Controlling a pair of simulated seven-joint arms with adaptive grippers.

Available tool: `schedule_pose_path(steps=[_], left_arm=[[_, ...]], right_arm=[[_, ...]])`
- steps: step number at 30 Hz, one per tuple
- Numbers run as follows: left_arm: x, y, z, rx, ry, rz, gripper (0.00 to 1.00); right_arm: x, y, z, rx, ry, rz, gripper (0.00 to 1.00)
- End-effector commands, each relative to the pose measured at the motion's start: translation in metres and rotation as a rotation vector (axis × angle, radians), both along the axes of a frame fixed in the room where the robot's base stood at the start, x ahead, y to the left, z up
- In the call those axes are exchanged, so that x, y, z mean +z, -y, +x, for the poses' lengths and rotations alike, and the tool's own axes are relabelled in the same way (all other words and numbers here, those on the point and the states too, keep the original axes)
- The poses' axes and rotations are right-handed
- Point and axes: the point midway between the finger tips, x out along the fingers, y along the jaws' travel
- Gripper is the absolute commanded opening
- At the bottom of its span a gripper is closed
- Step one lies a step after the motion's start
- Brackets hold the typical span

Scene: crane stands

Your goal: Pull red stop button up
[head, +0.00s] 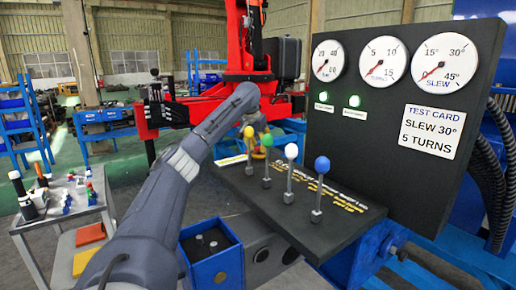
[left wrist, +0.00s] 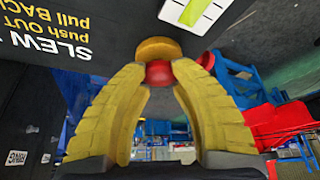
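The red stop button (left wrist: 158,73) shows in the left wrist view, with its round orange-yellow base (left wrist: 159,48) just beyond it. The yellow fingers of my left gripper (left wrist: 157,74) close in on the button from both sides and appear to touch it. In the head view my left gripper (head: 258,150) is small and partly hidden behind the levers at the far left end of the console. I cannot make out the button there. My right gripper is in neither view.
Levers with yellow (head: 248,131), green (head: 267,140), white (head: 291,151) and blue (head: 322,165) knobs stand on the black console, close to my left gripper. A gauge panel (head: 390,120) rises behind them. A blue box (head: 212,258) sits below; a grey cart (head: 62,222) stands left.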

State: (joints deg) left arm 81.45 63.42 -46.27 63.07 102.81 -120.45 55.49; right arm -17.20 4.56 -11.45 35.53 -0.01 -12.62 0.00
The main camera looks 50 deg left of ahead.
Motion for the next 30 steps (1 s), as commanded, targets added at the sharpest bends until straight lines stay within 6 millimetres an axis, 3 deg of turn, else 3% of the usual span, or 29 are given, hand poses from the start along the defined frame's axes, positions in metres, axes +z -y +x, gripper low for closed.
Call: schedule_pose_path(steps=[1,5,30], left_arm=[[0.000,0.000,0.000,0.000,0.000,0.000,0.15],[0.000,0.000,0.000,0.000,0.000,0.000,0.00],[0.011,0.000,0.001,0.001,0.004,-0.001,0.00]], right_arm=[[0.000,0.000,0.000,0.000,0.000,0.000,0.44],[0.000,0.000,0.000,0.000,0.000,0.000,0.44],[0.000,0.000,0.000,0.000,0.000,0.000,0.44]])
